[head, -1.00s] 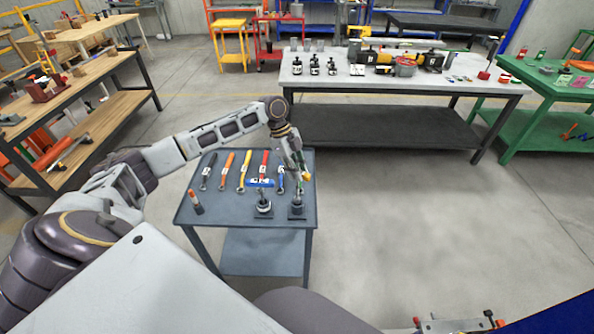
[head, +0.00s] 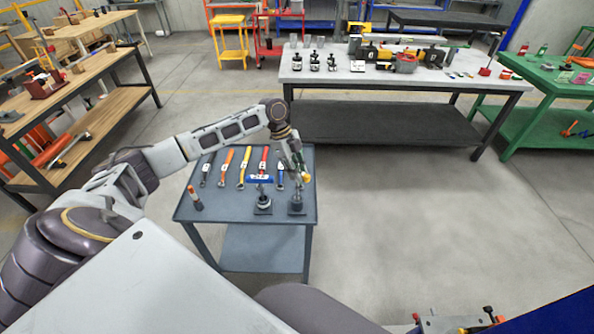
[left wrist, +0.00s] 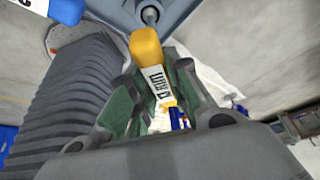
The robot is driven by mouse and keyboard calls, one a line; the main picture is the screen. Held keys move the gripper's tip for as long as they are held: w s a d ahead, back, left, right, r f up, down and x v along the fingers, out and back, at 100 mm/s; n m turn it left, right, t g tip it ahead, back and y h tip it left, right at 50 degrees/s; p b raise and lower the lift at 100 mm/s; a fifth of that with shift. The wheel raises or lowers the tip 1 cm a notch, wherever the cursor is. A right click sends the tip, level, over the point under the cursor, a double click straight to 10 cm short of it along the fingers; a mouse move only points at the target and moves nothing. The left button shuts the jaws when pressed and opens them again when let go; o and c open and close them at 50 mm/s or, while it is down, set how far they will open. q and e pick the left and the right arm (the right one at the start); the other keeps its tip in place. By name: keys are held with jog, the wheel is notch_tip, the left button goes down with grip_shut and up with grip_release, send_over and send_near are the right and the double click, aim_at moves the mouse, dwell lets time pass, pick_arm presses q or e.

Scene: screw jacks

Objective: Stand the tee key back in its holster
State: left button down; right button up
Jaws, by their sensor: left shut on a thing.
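My left gripper (head: 301,170) is shut on a yellow-ended tee key handle (head: 306,178) at the right side of the small grey table. In the left wrist view the handle (left wrist: 146,48) lies between the fingers (left wrist: 150,105), with a white label on it. A grey stand (head: 297,203), apparently a holster, is directly below the gripper. I cannot tell whether the key's tip is in it. A second tee key with a blue bar handle (head: 259,180) stands upright at the left stand (head: 263,207); its blue end (left wrist: 67,10) shows in the left wrist view. My right gripper is out of view.
Several coloured-handled tools, including an orange one (head: 226,165), lie along the back of the grey table (head: 228,214). A long workbench (head: 420,87) is behind. The floor right of the table is clear.

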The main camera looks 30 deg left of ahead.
pick_arm(q)
jog(key=shift+f+b, duration=0.35)
jog(key=shift+f, duration=1.1)
jog(key=c, duration=1.3)
grip_release()
jog(key=shift+o, duration=0.2)
jog(key=shift+r, duration=0.1)
jog(key=shift+v, duration=5.9)
jog(key=shift+s, duration=0.1)
